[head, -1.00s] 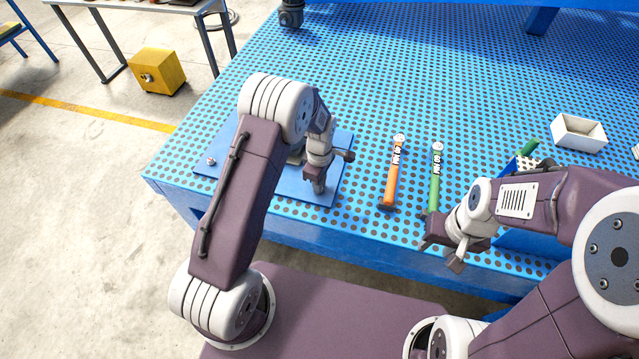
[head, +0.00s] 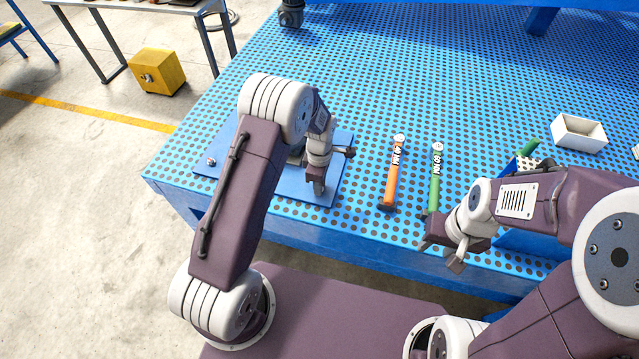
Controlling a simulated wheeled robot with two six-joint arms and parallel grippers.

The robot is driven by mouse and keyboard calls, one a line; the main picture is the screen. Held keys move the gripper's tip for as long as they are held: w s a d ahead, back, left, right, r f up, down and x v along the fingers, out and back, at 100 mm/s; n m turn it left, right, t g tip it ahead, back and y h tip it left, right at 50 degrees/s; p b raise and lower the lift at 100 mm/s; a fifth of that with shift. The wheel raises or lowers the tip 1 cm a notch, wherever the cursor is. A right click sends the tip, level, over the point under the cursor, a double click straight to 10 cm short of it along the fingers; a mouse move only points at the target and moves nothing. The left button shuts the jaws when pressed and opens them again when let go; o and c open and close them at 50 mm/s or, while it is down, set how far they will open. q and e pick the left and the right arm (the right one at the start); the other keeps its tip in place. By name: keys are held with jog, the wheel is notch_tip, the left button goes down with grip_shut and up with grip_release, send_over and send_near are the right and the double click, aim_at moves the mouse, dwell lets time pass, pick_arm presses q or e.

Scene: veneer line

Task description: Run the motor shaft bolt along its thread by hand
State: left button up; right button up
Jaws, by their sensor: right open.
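A blue mounting plate (head: 333,192) lies on the perforated blue table near its front left corner. A grey part, perhaps the motor (head: 296,157), shows only in a small piece behind my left arm. The shaft bolt is not visible; my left arm and gripper cover that area. My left gripper (head: 318,187) points down over the front right part of the plate. Its jaws are too small and turned to tell open from shut. My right gripper (head: 442,252) is open and empty near the table's front edge, well right of the plate.
An orange-handled tool (head: 391,185) and a green-handled tool (head: 435,185) lie between the plate and my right arm. A white bin (head: 578,134) stands at the right. A blue holder (head: 518,243) is partly hidden by my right arm.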

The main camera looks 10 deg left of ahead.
pick_arm(q)
jog(key=shift+o, duration=0.7)
jog(key=shift+w+r, duration=0.1)
jog(key=shift+r, duration=0.35)
notch_tip(320, 180, up, 8)
jog(key=b, duration=0.1)
jog(key=shift+b, duration=0.3)
jog(key=shift+r, duration=0.1)
